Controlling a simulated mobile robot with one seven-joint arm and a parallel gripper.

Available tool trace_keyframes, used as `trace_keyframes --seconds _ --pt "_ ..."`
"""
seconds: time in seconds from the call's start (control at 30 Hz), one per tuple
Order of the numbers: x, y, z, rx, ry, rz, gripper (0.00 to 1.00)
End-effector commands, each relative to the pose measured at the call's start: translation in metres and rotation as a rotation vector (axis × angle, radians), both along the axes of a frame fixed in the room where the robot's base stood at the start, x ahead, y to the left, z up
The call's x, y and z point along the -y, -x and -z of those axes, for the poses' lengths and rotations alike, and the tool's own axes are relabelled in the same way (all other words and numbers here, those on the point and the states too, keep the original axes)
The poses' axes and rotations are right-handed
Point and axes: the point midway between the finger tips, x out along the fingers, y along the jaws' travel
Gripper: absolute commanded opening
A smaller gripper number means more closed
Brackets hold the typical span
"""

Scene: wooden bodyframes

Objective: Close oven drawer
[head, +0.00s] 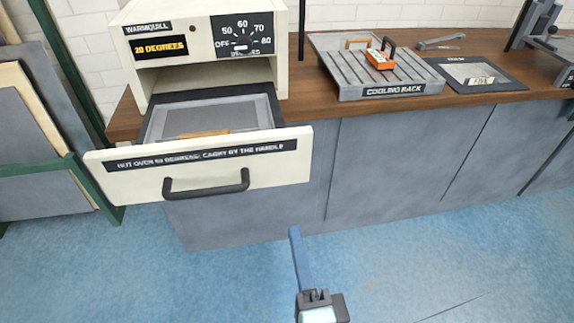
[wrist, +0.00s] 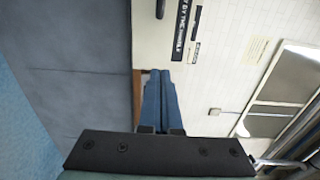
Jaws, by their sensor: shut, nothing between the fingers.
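The oven drawer (head: 85,170) is pulled out of the cream Warmquill oven (head: 290,55). Its cream front carries a label and a black handle (head: 207,186). The grey tray inside (head: 240,113) shows, with a piece of tan material (head: 205,134) partly hidden behind the front. My gripper (head: 294,230), with blue fingers, is shut and empty. In the head view it appears lower and to the right of the handle, apart from it. In the wrist view, the shut fingertips (wrist: 159,72) appear near the edge of the labelled cream drawer front (wrist: 150,40); contact cannot be told.
A cooling rack (head: 350,92) with an orange, black-handled object (head: 380,58) stands on the wooden counter (head: 460,106). A dark-framed plate (head: 500,75) lies right of it. Grey cabinets (head: 400,150) line the counter. A green-framed rack (head: 50,165) stands at left. The blue floor (head: 450,260) looks clear.

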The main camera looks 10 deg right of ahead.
Motion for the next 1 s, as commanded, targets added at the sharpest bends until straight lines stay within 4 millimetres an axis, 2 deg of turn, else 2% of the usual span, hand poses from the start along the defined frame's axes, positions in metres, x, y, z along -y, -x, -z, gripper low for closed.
trace_keyframes --seconds 0.17,0.7,1.0 --pt "0.0 -0.018 -0.001 0.004 0.001 0.0 0.0" --pt "-0.001 -0.105 0.0 0.005 0.004 -0.001 0.0" --pt "0.0 -0.135 0.0 0.002 0.005 -0.001 0.0"
